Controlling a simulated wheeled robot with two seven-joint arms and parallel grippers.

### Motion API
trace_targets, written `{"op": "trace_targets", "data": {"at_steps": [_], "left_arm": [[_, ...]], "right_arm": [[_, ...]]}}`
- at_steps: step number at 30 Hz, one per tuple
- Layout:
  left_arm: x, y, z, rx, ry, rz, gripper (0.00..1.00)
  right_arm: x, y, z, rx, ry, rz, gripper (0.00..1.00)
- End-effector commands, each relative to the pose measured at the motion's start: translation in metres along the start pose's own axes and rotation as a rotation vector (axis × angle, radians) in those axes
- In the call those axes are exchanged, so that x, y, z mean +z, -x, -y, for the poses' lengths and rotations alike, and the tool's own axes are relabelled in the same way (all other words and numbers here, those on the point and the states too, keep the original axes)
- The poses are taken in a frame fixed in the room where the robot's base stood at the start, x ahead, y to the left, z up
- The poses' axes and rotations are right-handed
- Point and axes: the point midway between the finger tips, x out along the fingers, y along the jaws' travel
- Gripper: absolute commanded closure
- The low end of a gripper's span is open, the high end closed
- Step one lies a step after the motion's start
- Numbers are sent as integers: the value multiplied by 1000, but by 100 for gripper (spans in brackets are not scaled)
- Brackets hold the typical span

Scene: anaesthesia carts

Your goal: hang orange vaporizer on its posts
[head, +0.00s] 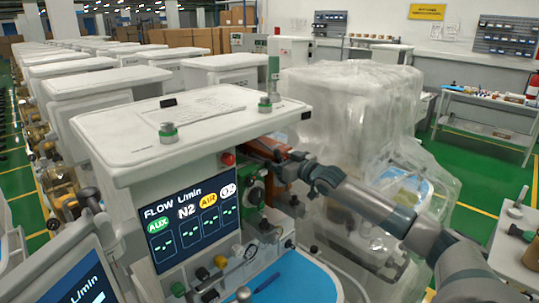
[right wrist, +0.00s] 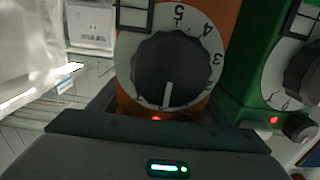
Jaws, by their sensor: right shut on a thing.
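The orange vaporizer (head: 291,170) is at the right side of the front cart, mostly hidden by my right gripper (head: 280,157). In the right wrist view the orange vaporizer (right wrist: 228,22) fills the middle, with a black dial knob on a white numbered ring facing the camera. My right gripper is shut on it. The green vaporizer (right wrist: 256,55) is close beside it on the right in that view; it also shows in the head view (head: 254,190) on the cart. The posts are hidden, so I cannot tell whether the orange vaporizer is seated. My left gripper is not in view.
The front cart has a white top (head: 225,125) and a flow screen (head: 190,219). A blue work surface (head: 295,278) lies below. A plastic-covered machine (head: 345,105) stands close behind my right arm. Rows of carts fill the left.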

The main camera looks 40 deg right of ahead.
Motion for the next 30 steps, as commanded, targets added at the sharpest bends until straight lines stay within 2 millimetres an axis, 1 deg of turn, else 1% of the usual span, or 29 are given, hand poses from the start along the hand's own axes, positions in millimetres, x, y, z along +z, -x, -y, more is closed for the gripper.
{"op": "trace_targets", "data": {"at_steps": [1,19,20,21,22,28,29,30], "left_arm": [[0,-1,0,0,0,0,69],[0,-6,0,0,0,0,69],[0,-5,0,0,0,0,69],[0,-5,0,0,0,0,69],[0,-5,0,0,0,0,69],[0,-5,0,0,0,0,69],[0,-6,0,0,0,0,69],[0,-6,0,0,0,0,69]], "right_arm": [[-4,0,0,0,1,-9,92],[6,0,0,-1,1,-9,92],[6,0,0,-1,1,-10,23],[6,0,0,-1,1,-9,13],[6,0,0,-1,1,-9,8],[8,0,0,0,1,-4,8],[14,0,0,0,-1,6,8],[15,0,0,0,-1,6,8]]}}
